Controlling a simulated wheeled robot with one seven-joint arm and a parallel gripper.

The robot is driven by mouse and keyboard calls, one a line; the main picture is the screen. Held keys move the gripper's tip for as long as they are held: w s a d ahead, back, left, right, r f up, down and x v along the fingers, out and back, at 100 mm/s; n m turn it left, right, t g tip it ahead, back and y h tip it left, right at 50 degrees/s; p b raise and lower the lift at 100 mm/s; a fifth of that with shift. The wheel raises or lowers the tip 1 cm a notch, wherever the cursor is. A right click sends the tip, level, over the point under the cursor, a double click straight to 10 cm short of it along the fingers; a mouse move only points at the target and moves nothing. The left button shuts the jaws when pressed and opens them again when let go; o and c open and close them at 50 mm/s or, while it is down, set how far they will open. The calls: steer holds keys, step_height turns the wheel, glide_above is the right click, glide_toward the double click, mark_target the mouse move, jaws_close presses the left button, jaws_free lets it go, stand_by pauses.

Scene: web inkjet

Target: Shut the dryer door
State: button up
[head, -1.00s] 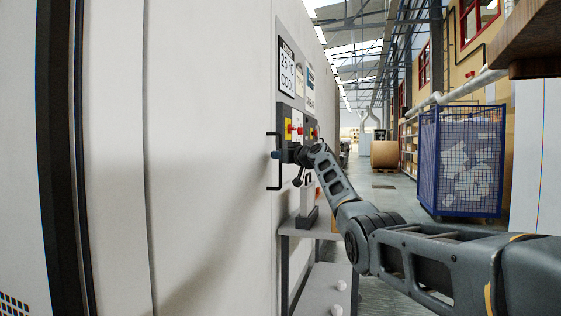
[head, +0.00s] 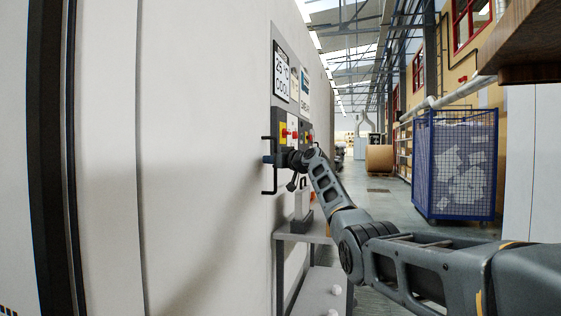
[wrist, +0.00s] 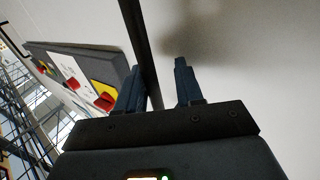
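The dryer door is most likely the large pale panel (head: 205,130) filling the left of the head view; I cannot tell how far it stands open. A dark vertical bar handle (head: 264,181) sticks out from the panel's right part. My gripper (head: 270,159) is at the middle of this handle. In the wrist view, the handle bar (wrist: 139,35) runs between the two fingers of my gripper (wrist: 158,78). The bar lies close to the left finger, with a gap to the right finger. The fingers are apart.
A control panel (head: 283,132) with red knobs on yellow is just beyond the handle. A grey shelf stand (head: 290,237) stands below my forearm. A blue mesh cage (head: 455,165) stands at right, and a brown roll (head: 379,158) farther back. The aisle floor (head: 390,205) between is open.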

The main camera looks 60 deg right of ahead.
steer(key=v, duration=0.7)
steer(key=shift+p, duration=0.3)
stand_by(0.3)
